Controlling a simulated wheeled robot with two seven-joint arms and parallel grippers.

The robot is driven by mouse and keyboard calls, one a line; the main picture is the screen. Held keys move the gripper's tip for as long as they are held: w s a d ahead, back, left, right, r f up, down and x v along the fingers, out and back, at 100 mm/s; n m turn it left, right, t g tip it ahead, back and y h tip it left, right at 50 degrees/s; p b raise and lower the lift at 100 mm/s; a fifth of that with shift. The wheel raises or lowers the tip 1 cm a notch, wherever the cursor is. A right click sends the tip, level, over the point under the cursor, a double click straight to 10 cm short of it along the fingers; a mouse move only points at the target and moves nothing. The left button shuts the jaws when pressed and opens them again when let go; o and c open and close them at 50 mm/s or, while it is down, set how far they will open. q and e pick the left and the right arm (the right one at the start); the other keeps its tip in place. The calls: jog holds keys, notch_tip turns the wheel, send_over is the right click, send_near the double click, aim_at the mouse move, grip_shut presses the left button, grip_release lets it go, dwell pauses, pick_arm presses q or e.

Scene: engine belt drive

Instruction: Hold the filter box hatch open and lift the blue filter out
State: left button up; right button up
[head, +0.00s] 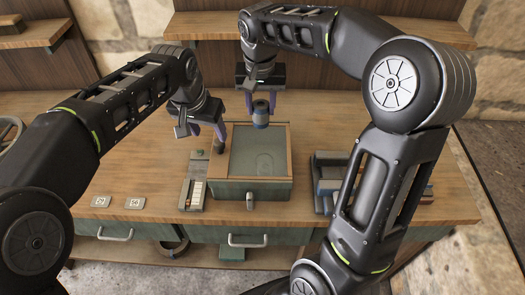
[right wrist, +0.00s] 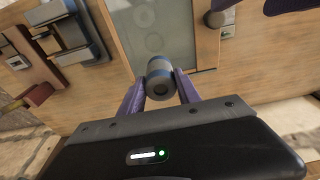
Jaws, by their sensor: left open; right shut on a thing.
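The filter box (head: 250,190) is a green box with a wooden rim in the middle of the bench. A flat green surface with a faint round mark (head: 262,160) shows inside the rim; I cannot tell whether it is the shut hatch or the box's inside. My right gripper (head: 261,98) is shut on the grey and blue cylindrical filter (head: 261,114), above the box's back edge. The filter also shows between the fingers in the right wrist view (right wrist: 160,82). My left gripper (head: 201,131) is open at the box's left, beside a small brownish knob (head: 218,146).
A grey switch unit (head: 194,186) stands left of the box, with two small plates (head: 116,202) further left. A grey rack (head: 328,172) is to the right. A shelf (head: 330,27) hangs behind. Drawers with handles are below the bench front.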

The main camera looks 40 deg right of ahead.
pick_arm(q)
jog(key=shift+r, duration=0.15)
pick_arm(e)
jog(key=shift+f+b, duration=0.75)
jog(key=shift+b, duration=0.05)
pick_arm(q)
jog(key=v, duration=1.1)
jog(key=shift+s+r, duration=0.15)
jog(key=shift+r, duration=0.15)
